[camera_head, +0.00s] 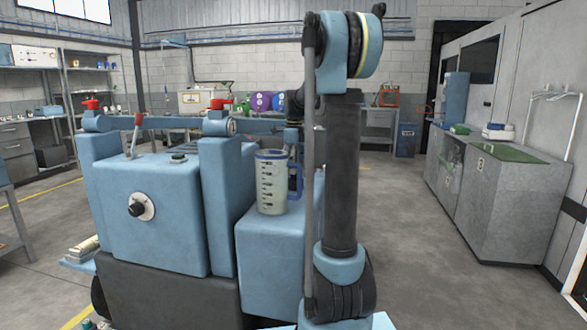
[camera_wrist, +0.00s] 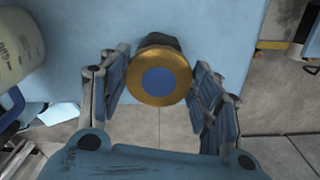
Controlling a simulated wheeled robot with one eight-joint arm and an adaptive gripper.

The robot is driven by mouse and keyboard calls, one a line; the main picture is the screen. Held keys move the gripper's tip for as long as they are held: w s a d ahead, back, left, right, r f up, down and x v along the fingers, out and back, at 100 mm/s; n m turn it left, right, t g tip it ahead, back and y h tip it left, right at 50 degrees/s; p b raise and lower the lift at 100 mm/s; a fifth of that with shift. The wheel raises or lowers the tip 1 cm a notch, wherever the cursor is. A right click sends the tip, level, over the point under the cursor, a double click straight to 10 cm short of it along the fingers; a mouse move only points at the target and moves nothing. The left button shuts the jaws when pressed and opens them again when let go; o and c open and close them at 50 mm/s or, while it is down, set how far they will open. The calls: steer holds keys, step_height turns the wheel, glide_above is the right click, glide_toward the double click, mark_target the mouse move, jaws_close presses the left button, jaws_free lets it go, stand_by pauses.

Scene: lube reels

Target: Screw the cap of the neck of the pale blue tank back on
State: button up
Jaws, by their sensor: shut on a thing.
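A round cap (camera_wrist: 158,82) with a gold rim and a blue centre faces the camera in the wrist view. My gripper (camera_wrist: 162,68) has one finger on each side of it and is shut on it. A dark part, seemingly the neck (camera_wrist: 158,40), shows just behind the cap; whether the cap is seated on it I cannot tell. The pale blue tank (camera_head: 270,250) stands at centre in the head view, and its blue surface (camera_wrist: 110,25) fills the top of the wrist view. In the head view my arm hides the cap and neck.
A measuring jug (camera_head: 271,187) with a blue rim stands on the tank, and also shows at upper left in the wrist view (camera_wrist: 18,45). A larger blue machine (camera_head: 150,210) with a red-knobbed lever is to the left. Grey cabinets (camera_head: 510,200) stand right; floor between is clear.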

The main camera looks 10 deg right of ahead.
steer(key=m, duration=0.5)
steer(key=shift+w, duration=0.1)
stand_by(0.3)
steer(key=o, duration=1.2)
steer(key=shift+o, duration=0.5)
steer(key=shift+o, duration=1.1)
steer(key=shift+d+r, duration=0.1)
